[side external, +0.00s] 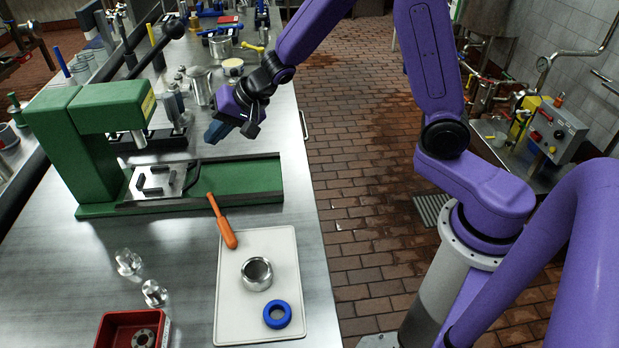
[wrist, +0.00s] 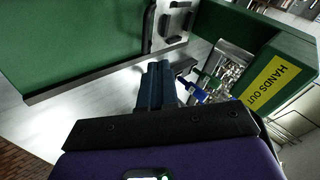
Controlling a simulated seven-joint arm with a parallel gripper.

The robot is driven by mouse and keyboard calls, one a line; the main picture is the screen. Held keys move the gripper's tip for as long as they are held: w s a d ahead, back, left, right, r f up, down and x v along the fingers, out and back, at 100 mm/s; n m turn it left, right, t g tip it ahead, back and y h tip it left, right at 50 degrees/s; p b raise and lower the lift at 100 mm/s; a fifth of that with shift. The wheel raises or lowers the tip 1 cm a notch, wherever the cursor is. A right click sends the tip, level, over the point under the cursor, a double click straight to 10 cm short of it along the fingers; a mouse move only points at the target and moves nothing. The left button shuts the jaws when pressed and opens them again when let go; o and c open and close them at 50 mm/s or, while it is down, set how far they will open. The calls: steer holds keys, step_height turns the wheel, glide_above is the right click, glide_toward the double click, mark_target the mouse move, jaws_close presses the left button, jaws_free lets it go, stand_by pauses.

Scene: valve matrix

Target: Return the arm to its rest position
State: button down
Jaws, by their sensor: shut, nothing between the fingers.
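The gripper appears apart from the press and everything on the bench.
A white tray (side external: 232,318) holds a metal ring (side external: 257,274) and a blue ring (side external: 277,314). A red bin (side external: 103,334) is at front left. Metal cups and tools crowd the back. A yellow "HANDS OUT" label (wrist: 273,84) marks the press.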

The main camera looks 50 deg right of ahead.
steer(key=s+d+n+g+h, duration=0.1)
steer(key=s+d+n+g, duration=0.1)
steer(key=s+n, duration=0.4)
steer(key=s+d+r+n+g+h, duration=0.1)
steer(key=s+d+n, duration=0.4)
steer(key=s, duration=1.2)
steer(key=s+d+r+n+g+h, duration=0.1)
steer(key=s+d+n+g+h, duration=0.1)
steer(key=s+n, duration=0.5)
steer(key=s+d+g, duration=0.1)
steer(key=s+g, duration=0.1)
steer(key=s, duration=0.3)
steer(key=shift+s+d+r+h, duration=0.15)
steer(key=shift+s+d+h, duration=0.05)
steer(key=shift+s+h, duration=0.1)
